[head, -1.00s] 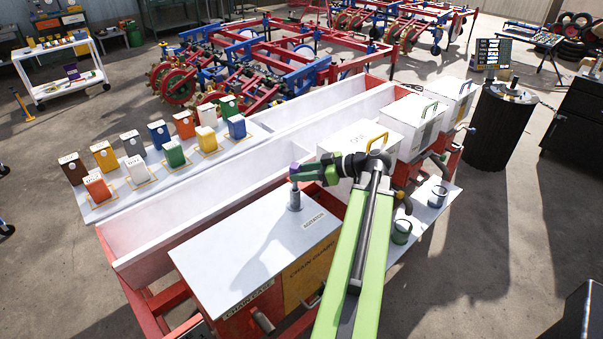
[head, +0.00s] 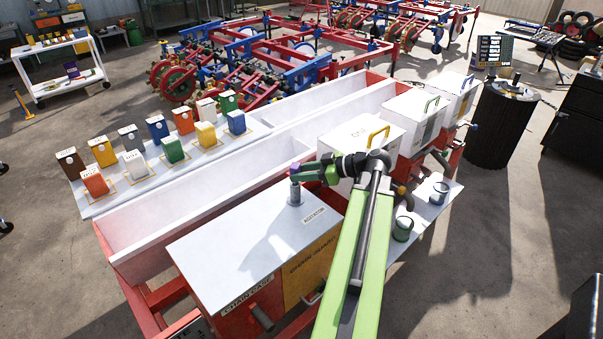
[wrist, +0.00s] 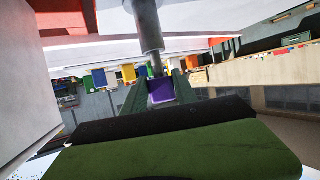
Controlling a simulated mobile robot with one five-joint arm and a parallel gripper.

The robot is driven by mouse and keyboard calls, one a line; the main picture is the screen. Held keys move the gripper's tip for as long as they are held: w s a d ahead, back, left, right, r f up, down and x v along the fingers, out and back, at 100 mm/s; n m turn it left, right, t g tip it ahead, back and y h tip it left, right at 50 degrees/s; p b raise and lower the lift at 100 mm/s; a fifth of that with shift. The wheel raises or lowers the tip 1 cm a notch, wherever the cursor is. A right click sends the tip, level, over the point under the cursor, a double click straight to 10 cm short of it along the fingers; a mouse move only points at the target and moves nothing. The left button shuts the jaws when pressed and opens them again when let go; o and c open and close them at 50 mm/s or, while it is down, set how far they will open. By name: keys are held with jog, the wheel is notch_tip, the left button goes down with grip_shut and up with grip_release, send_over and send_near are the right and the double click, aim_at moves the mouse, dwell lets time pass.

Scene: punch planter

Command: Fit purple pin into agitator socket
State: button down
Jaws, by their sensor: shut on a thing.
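The purple pin (head: 294,171) is in the jaws of my gripper (head: 298,173), which is shut on it. In the wrist view the purple pin (wrist: 161,91) sits between the jaws with a thin grey shaft. The agitator socket (head: 295,197) is an upright grey cylinder on the white lid, beside the AGITATOR label (head: 314,215). My gripper is over the socket. The wrist view also shows the socket as a thick grey cylinder (wrist: 149,30) close to the shaft tip. I cannot tell whether the tip is inside it.
The white lid (head: 235,245) around the socket is clear. The white trough (head: 190,206) runs behind it. Lidded white boxes (head: 364,131) and two small cans (head: 402,229) stand to the right. Several coloured boxes stand on a tray (head: 106,207) at left.

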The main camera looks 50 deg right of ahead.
jog(key=shift+f+b, duration=1.35)
jog(key=shift+f, duration=0.05)
jog(key=c, duration=0.9)
grip_release()
jog(key=p+v, duration=0.6)
jog(key=v, duration=1.1)
jog(key=shift+s+p, duration=0.2)
jog(key=shift+p, duration=0.15)
jog(key=shift+d, duration=0.1)
